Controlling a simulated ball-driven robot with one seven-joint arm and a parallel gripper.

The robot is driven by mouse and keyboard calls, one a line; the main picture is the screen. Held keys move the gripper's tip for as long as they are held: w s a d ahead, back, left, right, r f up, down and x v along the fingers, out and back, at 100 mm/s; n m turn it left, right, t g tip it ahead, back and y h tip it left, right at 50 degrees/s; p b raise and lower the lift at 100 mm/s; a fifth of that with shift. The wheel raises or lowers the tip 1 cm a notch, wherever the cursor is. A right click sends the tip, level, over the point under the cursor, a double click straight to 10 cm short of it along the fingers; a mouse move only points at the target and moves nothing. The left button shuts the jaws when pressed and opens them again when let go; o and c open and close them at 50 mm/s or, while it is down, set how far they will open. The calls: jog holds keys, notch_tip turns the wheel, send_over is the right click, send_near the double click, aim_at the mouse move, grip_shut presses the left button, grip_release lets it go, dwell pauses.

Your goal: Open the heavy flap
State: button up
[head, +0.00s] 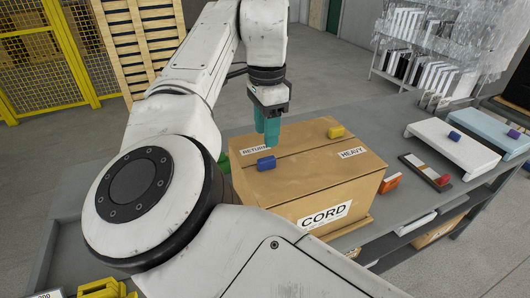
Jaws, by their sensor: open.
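A closed brown cardboard box (290,204) stands on the grey table, with a CORD label (325,215) on its front. Its top has two flaps split by a seam. My gripper (268,130), with teal fingers, points down over the back left of the box, left of the yellow handle. It is open and apart from both handles.
Right of the box lie an orange block (390,183), a dark tray with a red piece (425,171), and white (455,153) and light blue (495,132) panels with small handles. A shelf rack (430,55) stands behind. Something green shows left of the box.

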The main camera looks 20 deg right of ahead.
aim_at(266, 159)
notch_tip(266, 159, down, 8)
jog(key=shift+r, duration=0.1)
dwell(0.4)
grip_shut()
dwell(0.5)
